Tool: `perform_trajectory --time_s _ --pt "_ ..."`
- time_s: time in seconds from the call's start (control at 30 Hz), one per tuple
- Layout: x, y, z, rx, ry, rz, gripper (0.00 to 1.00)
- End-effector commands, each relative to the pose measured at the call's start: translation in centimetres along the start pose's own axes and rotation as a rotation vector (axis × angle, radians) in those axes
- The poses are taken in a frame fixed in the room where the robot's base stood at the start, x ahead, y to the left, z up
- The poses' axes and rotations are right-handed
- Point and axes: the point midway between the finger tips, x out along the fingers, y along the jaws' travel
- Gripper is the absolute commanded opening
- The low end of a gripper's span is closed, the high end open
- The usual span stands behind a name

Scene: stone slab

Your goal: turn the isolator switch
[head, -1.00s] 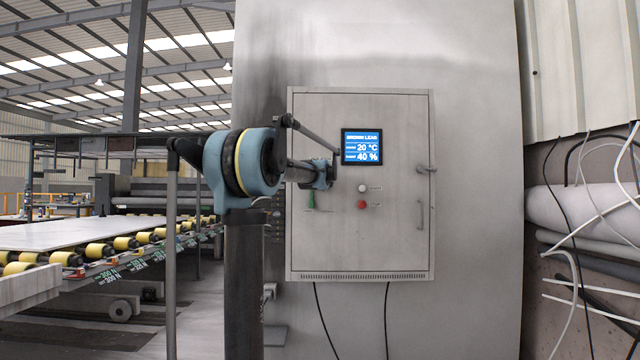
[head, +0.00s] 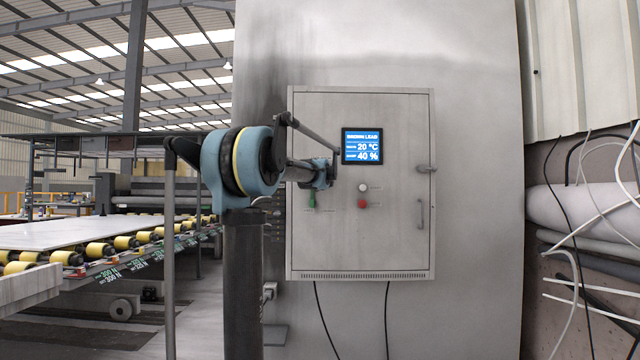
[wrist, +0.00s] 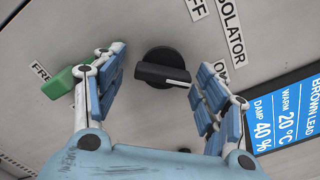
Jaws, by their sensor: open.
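The isolator switch is a black rotary knob (wrist: 164,69) with a white line on its bar, on the grey cabinet door. In the wrist view it sits between the two spread fingers of my gripper (wrist: 160,88), with a visible gap on either side. Labels reading "ISOLATOR" (wrist: 228,25), "OFF" and a partly hidden "ON" lie around it. The knob's white line points to the right, towards the partly hidden label. In the head view my arm covers the knob, and my gripper (head: 322,174) is at the cabinet (head: 400,240) front.
A green handle (wrist: 62,84) is close beside my left finger, by a label starting "FRE". A blue display (head: 362,146) is to the right. A white button (head: 362,188) and a red button (head: 362,204) sit below it. A roller conveyor (head: 125,242) stands at the left.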

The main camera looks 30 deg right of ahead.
Motion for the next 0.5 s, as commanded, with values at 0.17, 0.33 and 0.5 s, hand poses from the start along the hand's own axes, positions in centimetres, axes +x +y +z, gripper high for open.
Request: perform_trajectory --time_s 0.17,0.33,0.5 --pt "-2.2 0.0 -0.1 0.0 0.001 -0.001 0.66" --pt "-4.8 0.0 0.0 -0.001 0.002 -0.001 0.66" --pt "-7.2 0.1 0.0 -0.001 0.001 0.0 0.66"
